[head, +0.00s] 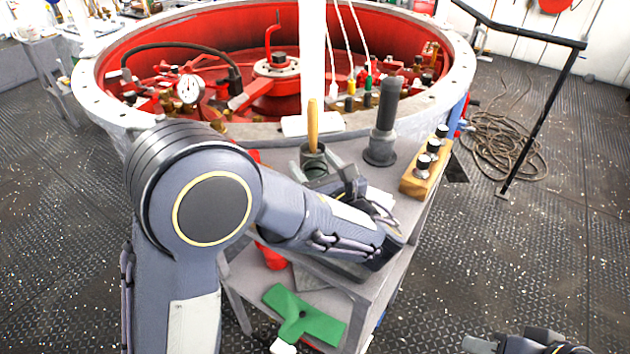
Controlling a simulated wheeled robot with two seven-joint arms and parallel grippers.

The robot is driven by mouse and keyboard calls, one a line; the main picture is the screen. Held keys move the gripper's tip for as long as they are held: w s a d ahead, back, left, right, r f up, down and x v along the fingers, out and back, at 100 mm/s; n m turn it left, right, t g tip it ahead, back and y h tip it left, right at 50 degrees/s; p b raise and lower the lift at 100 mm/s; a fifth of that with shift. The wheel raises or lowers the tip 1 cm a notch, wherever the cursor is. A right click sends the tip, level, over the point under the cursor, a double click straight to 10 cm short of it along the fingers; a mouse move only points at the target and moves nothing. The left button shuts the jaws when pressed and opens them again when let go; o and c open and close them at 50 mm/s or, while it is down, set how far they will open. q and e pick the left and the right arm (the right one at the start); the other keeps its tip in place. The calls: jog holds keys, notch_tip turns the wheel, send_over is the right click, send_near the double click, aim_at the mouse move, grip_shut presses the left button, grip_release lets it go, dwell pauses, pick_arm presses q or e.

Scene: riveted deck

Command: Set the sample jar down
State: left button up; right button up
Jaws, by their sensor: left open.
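My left arm reaches in from the left over a grey cart (408,212). My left gripper (345,188) is open above the cart top, just right of a dark cup (314,163) with a wooden handle standing in it. My own wrist hides much of the space around the fingers. I cannot tell which, if any, is the sample jar. Part of my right gripper (528,343) shows at the bottom right edge, away from the cart; its fingers are not clear.
A dark grey upright cylinder (384,125) on a round base stands between cup and block. Behind is a large round red-lined housing (220,40) with a pale riveted rim. A green piece (305,316) lies on the lower shelf. Coiled rope (505,147) and a black railing (540,120) are at right.

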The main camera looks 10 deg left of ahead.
pick_arm(q)
jog(key=shift+c, duration=0.3)
jog(key=c, duration=1.2)
jog(key=shift+o, duration=0.2)
